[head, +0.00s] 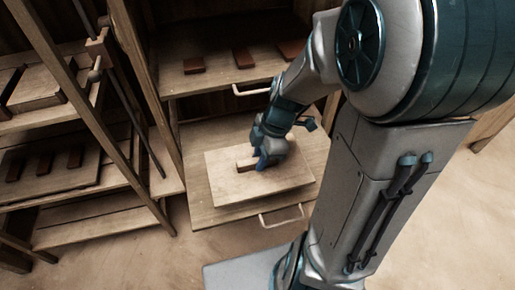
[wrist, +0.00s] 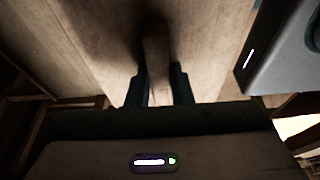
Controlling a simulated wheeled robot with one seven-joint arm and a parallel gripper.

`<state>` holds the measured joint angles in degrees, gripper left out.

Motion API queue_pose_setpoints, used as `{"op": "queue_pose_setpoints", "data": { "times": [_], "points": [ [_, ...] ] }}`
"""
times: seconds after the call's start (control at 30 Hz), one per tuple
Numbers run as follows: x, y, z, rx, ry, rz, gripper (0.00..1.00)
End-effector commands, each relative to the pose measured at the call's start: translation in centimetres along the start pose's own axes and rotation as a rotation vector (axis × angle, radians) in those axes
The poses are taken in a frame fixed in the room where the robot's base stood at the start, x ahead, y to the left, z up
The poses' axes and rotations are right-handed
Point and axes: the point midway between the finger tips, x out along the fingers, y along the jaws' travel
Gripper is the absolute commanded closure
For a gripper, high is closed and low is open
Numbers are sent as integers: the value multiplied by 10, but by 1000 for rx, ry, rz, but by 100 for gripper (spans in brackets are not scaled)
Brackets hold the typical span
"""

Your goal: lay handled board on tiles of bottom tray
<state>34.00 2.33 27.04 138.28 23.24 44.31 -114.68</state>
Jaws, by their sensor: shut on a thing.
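The handled board (head: 285,184) is a pale wooden slab with a block handle (head: 244,164) on top. In the head view it is over the bottom tray (head: 197,190), which is pulled out and has a loop handle (head: 281,216) at its front. My gripper (head: 262,162) is shut on the board's handle. The wrist view shows the fingers (wrist: 158,88) on both sides of the handle (wrist: 157,60), with the board (wrist: 100,45) beneath. The board hides any tiles under it. I cannot tell whether it touches them.
An upper tray (head: 215,83) with dark red tiles (head: 243,57) and its own handle (head: 253,91) is above and behind. A wooden rack (head: 110,180) at the left holds boards with dark tiles (head: 45,163). Sandy floor (head: 130,250) is clear in front.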

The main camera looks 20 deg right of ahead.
Motion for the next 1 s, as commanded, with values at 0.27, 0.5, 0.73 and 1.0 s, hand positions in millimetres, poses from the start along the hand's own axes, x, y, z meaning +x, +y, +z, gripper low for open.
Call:
{"op": "queue_pose_setpoints", "data": {
  "times": [0.27, 0.5, 0.73, 1.0],
  "points": [
    [24, 43, 21, 3, 4, -1, 100],
    [35, 69, 33, 5, 1, 2, 100],
    [49, 72, 39, 6, 1, 0, 100],
    [75, 72, 47, 4, 0, 2, 100]
  ]
}}
